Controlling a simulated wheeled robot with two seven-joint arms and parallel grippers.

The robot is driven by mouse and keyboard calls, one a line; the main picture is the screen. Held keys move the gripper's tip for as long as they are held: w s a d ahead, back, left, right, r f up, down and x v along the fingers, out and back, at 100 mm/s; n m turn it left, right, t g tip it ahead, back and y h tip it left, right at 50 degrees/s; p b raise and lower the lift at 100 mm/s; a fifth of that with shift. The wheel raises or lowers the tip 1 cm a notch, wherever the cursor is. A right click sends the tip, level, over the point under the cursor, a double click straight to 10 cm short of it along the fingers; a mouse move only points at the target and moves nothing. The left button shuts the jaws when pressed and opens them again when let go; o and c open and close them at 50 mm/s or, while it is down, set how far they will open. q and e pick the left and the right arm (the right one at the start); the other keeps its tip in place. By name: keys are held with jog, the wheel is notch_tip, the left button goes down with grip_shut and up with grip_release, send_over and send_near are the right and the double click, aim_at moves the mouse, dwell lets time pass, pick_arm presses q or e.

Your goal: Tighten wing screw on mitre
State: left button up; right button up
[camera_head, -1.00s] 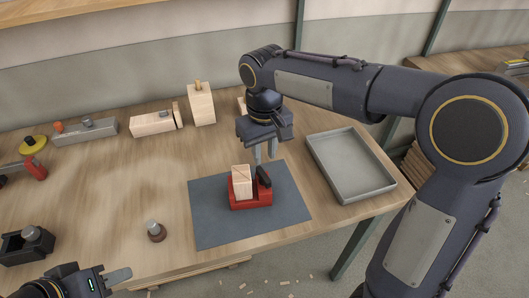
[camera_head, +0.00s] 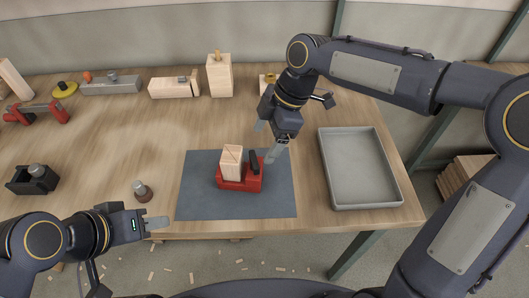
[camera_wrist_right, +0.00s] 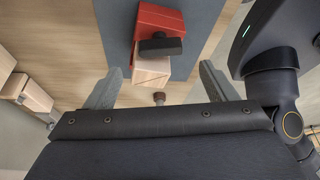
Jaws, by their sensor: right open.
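The red mitre (camera_head: 240,185) sits on the grey-blue mat (camera_head: 200,200) with an upright wooden block (camera_head: 232,162) in it. Its black wing screw (camera_head: 254,162) stands at the block's right side. In the right wrist view the red mitre (camera_wrist_right: 160,18), black wing screw (camera_wrist_right: 160,47) and wooden block (camera_wrist_right: 150,72) show beyond the fingers. My right gripper (camera_head: 268,142) is open and empty, tilted, behind and to the right of the wing screw, apart from it. My left gripper (camera_head: 152,222) hovers at the table's front edge; its finger gap is unclear.
A grey tray (camera_head: 328,170) stands right of the mat. A small round-based knob (camera_head: 142,191) stands left of the mat. A black box-like fixture (camera_head: 33,182) lies far left. Wooden blocks (camera_head: 219,75) and tools line the back. The table between is clear.

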aim_at(255, 159)
jog(key=x, duration=0.6)
jog(key=shift+f, duration=0.25)
